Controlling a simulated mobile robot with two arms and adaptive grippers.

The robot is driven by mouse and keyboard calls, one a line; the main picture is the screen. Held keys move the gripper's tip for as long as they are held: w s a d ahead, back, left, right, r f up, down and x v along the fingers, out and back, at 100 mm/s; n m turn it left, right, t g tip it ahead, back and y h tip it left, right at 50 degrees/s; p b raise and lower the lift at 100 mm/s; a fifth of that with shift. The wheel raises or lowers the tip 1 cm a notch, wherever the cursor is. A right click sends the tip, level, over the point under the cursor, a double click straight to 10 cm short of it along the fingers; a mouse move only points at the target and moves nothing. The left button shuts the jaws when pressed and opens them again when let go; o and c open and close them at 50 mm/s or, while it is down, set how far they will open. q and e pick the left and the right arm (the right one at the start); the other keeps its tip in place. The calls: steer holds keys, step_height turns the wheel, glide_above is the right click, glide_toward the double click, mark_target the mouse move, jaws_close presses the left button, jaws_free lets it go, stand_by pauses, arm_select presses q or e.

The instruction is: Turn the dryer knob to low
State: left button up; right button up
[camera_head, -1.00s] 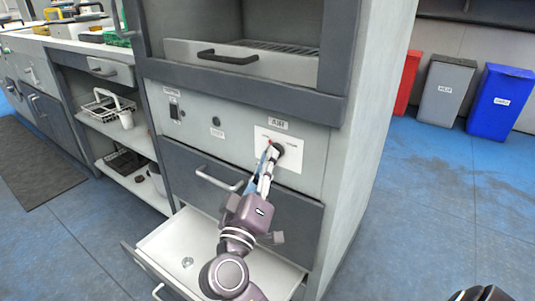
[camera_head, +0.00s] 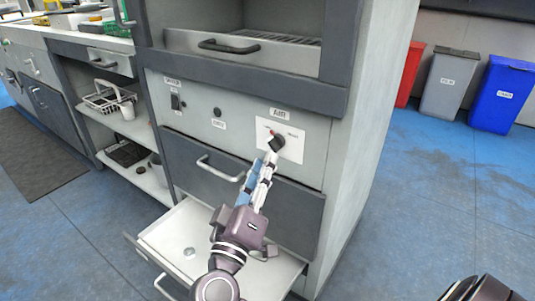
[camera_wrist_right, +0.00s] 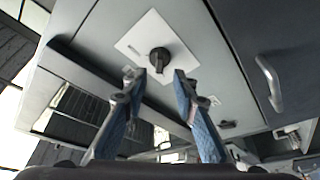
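The black dryer knob (camera_head: 278,142) sits on a white plate (camera_head: 292,151) under the AIR label on the grey panel, with a small red mark at its upper left. In the head view its grip looks slanted; I cannot read its setting. My right gripper (camera_head: 267,161) is just below the knob. In the right wrist view the knob (camera_wrist_right: 159,58) shows uncovered beyond and between the two spread fingertips (camera_wrist_right: 160,77), which look apart from it. The right gripper is open and empty. My left gripper is not in view.
Below the panel are a closed dark drawer (camera_head: 202,178) and an open white drawer (camera_head: 165,237) under my right arm. A switch (camera_head: 176,102) and a small round black fitting (camera_head: 217,112) are left of the knob. Bins (camera_head: 450,83) stand far right, with clear floor before them.

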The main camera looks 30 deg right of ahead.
steer(key=v, duration=0.7)
steer(key=shift+s+a, duration=0.15)
steer(key=shift+s, duration=0.05)
steer(key=shift+f, duration=0.1)
